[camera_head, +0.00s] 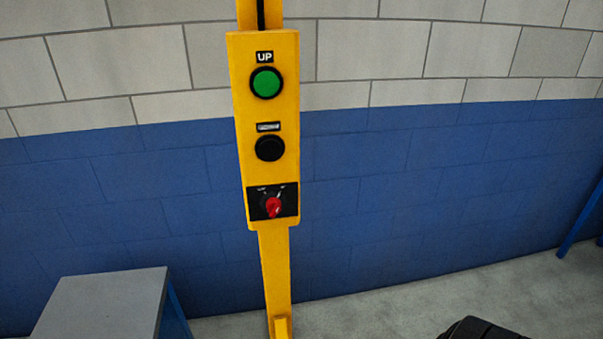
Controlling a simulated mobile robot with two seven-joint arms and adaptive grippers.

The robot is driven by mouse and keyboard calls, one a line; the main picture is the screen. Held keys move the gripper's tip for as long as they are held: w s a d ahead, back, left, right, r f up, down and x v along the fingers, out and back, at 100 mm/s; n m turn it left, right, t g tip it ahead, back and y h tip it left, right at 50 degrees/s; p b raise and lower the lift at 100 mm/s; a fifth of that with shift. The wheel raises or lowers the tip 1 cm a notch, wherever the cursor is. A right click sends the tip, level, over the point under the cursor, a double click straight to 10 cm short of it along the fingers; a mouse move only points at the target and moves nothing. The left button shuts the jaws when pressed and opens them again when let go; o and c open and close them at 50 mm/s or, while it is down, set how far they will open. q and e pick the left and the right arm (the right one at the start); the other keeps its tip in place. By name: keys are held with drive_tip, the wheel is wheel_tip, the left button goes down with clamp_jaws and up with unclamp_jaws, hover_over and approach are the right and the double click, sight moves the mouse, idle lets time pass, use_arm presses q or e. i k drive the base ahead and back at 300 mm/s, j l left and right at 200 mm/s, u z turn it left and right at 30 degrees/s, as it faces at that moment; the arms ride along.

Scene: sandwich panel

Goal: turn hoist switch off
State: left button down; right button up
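The yellow hoist control panel (240,170) hangs upright near the middle of the head view, on a yellow post (274,262). The hoist switch is a red rotary knob (273,207) on a black plate at the bottom of the panel. Small white marks sit above the knob, too small to read. Above it are a black round button (269,148) and a green button (266,83) with an "UP" label. A dark shape at the bottom right edge may be part of me, but I cannot tell. Neither gripper can be made out.
A grey-topped table (100,305) with blue legs stands at the lower left. A blue metal leg (582,222) shows at the right edge. A blue and white block wall (430,150) is behind the panel. Grey floor (400,308) lies open at the lower right.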

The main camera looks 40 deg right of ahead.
sight(273, 204)
drive_tip(key=k+l+z, duration=0.1)
drive_tip(key=z, duration=1)
